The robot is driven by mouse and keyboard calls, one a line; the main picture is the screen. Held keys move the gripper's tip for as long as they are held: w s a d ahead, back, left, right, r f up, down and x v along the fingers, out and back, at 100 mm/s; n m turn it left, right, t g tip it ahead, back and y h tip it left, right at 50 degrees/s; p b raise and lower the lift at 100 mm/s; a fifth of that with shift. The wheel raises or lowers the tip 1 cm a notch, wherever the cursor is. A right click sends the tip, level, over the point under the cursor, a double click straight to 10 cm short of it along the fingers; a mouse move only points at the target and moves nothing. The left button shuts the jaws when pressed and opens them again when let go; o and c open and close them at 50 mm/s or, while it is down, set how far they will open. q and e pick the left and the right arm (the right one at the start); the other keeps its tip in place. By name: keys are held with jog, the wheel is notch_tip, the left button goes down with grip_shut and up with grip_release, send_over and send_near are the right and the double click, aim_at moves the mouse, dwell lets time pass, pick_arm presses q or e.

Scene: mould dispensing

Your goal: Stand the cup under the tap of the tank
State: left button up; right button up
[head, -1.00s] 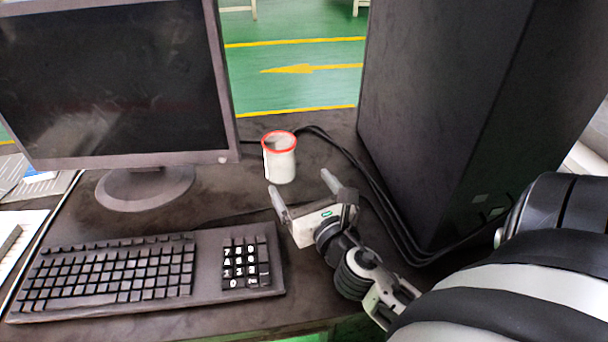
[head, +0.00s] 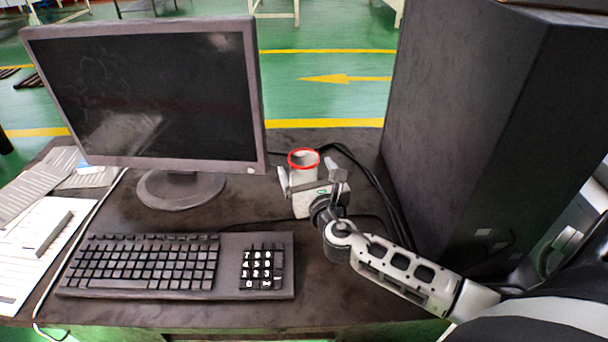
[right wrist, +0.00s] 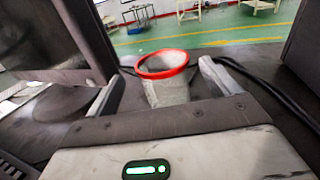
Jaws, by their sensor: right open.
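The white cup (head: 304,172) with a red rim stands upright on the dark desk, right of the monitor. My right gripper (head: 309,174) is open at the cup, with one finger on each side of it. In the right wrist view the cup (right wrist: 165,82) shows between the two spread fingers of the gripper (right wrist: 158,88), with gaps on both sides. The gripper body hides the cup's lower part. My left gripper is not in view. No tank or tap shows in these frames.
A monitor (head: 150,95) stands at the left, with a keyboard (head: 175,265) in front. A tall dark computer case (head: 470,130) stands at the right, and black cables (head: 372,180) run beside it. Papers (head: 35,250) lie at the far left.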

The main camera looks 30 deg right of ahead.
aim_at(300, 152)
jog(key=shift+x, duration=3)
jog(key=shift+d, duration=0.15)
jog(key=c, duration=1.1)
jog(key=shift+r, duration=0.1)
jog(key=shift+c, duration=0.2)
